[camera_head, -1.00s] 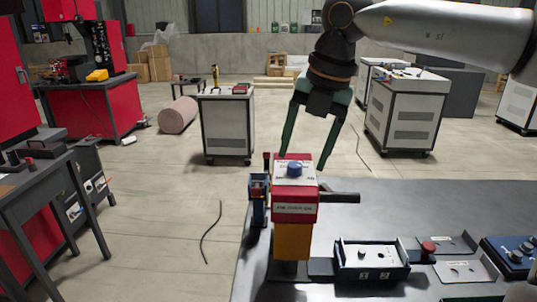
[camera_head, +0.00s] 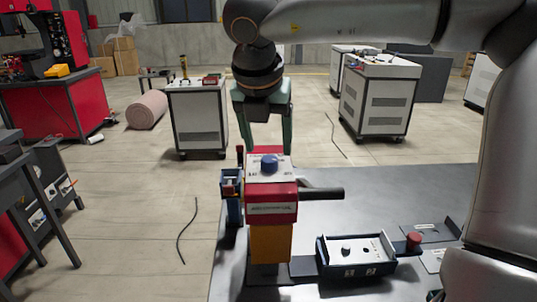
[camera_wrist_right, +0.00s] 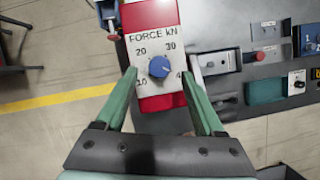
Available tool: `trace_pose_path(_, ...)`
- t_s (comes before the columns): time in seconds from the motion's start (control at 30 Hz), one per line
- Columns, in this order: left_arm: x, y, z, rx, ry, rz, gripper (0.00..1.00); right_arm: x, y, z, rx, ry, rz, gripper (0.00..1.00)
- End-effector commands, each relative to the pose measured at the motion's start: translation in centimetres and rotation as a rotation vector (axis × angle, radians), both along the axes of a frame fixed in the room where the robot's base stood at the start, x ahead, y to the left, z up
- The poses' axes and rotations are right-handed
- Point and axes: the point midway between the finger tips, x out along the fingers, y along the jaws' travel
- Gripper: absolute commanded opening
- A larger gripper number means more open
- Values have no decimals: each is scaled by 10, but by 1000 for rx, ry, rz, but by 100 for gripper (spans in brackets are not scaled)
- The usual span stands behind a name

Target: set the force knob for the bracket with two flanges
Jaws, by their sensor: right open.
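The blue force knob (camera_head: 269,163) sits on the white dial face on top of the red press head (camera_head: 271,193). In the right wrist view the knob (camera_wrist_right: 159,67) is in the centre, with the printed numbers 10, 20, 30 and a partly hidden 40 around it. My right gripper (camera_head: 268,147) is open and points down, at the far side of the dial in the head view. In the right wrist view its two green fingers (camera_wrist_right: 159,75) stand either side of the knob, apart from it. I cannot tell which part is the two-flange bracket. My left gripper is out of view.
A dark tray (camera_head: 325,258) with a pale plate and labels 1 and 2 lies right of the press. A red button (camera_head: 414,238) stands beside it. A dark handle (camera_head: 325,193) juts right from the press head. A blue unit (camera_head: 232,200) stands at its left.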

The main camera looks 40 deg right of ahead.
Motion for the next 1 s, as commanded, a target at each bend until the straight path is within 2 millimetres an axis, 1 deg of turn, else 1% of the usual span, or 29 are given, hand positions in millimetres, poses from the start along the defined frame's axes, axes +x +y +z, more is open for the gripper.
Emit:
trace_pose_path(0.03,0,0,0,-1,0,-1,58,1,-3,-9,3,4,1,70)
trace_pose_path(0.1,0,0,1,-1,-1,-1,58,4,-6,-18,3,3,1,70)
trace_pose_path(0.23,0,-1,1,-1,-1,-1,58,7,-9,-29,3,1,1,70)
trace_pose_path(0.37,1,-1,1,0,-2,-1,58,8,-11,-33,1,-1,2,70)
trace_pose_path(0.6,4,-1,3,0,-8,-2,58,8,-11,-33,1,-1,2,70)
trace_pose_path(1.0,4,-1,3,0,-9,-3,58,8,-11,-33,1,-2,1,25)
